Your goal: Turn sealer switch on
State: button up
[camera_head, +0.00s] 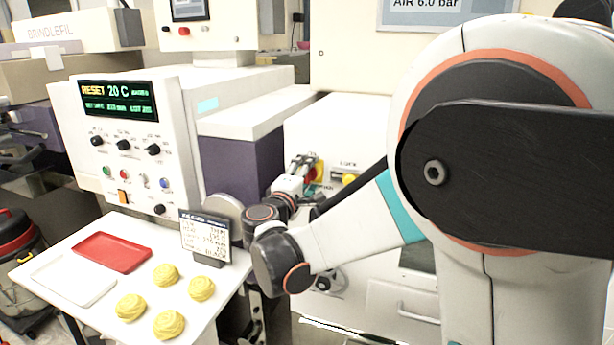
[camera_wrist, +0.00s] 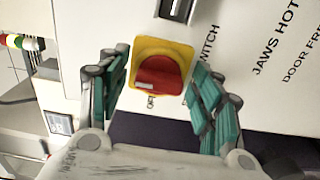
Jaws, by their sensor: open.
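The sealer switch (camera_wrist: 160,75) is a red knob on a yellow plate, set in a white panel with the word "SWITCH" printed beside it. In the wrist view it sits between the two teal-padded fingers of my gripper (camera_wrist: 157,84). The fingers are open, one to each side of the knob, with gaps showing. I cannot tell whether the tips touch the panel. A small label by the plate is partly readable, and the knob's setting is unclear. In the head view my gripper (camera_head: 305,168) is at the white machine front, partly hiding the switch's yellow plate.
A control box (camera_head: 125,140) with a lit display stands left. A white table holds a red tray (camera_head: 112,252), a white tray (camera_head: 73,281), several yellow rounds (camera_head: 166,275) and a sign card (camera_head: 205,238).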

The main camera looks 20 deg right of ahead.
jog(key=v, duration=0.7)
